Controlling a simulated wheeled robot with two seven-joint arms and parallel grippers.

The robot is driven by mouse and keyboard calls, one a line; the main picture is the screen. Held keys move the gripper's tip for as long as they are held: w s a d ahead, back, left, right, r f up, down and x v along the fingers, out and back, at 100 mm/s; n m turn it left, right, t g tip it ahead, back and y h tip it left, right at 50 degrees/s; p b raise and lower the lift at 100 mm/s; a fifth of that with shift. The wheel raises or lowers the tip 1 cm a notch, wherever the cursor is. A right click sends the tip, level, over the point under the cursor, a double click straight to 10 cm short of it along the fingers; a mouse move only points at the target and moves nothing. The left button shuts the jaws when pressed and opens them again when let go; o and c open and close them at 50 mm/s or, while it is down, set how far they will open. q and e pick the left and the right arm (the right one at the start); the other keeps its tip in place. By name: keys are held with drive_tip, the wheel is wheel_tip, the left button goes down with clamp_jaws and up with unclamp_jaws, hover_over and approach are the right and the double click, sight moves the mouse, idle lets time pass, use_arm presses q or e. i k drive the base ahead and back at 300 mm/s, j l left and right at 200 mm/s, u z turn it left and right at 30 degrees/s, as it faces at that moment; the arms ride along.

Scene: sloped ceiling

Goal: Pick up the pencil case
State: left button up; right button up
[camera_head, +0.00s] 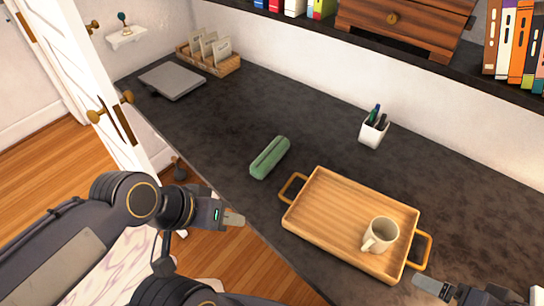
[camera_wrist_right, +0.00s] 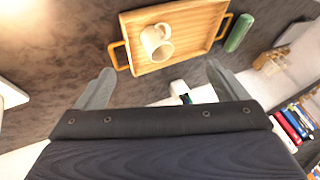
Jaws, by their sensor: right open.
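The green pencil case (camera_head: 270,157) lies on the dark desktop, left of the wooden tray, with nothing on it. It also shows in the right wrist view (camera_wrist_right: 238,33), beyond the tray. My left gripper (camera_head: 234,218) is in front of the desk's near edge, below and left of the pencil case and apart from it. Its fingers overlap in view, so its opening is unclear. My right gripper (camera_head: 434,287) is at the lower right, near the tray's right handle. In the right wrist view its two fingers (camera_wrist_right: 160,85) are spread with nothing between them.
The wooden tray (camera_head: 335,200) holds a white mug (camera_head: 381,235). A white pen cup (camera_head: 374,132) stands behind it. A closed grey laptop (camera_head: 172,81) and a wooden card holder (camera_head: 228,68) are at the far left. Desktop around the pencil case is clear.

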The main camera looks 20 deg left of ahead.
sight(264, 163)
drive_tip(key=i+j+u, duration=0.1)
drive_tip(key=j, duration=0.3)
drive_tip(key=i+j+u, duration=0.1)
drive_tip(key=j, duration=0.35)
drive_tip(key=i+j+u, duration=0.1)
drive_tip(key=j, duration=0.3)
drive_tip(key=i+j+u, duration=0.1)
drive_tip(key=j, duration=0.25)
drive_tip(key=i+j+u, duration=0.1)
drive_tip(key=i+j, duration=0.15)
drive_tip(key=j, duration=0.15)
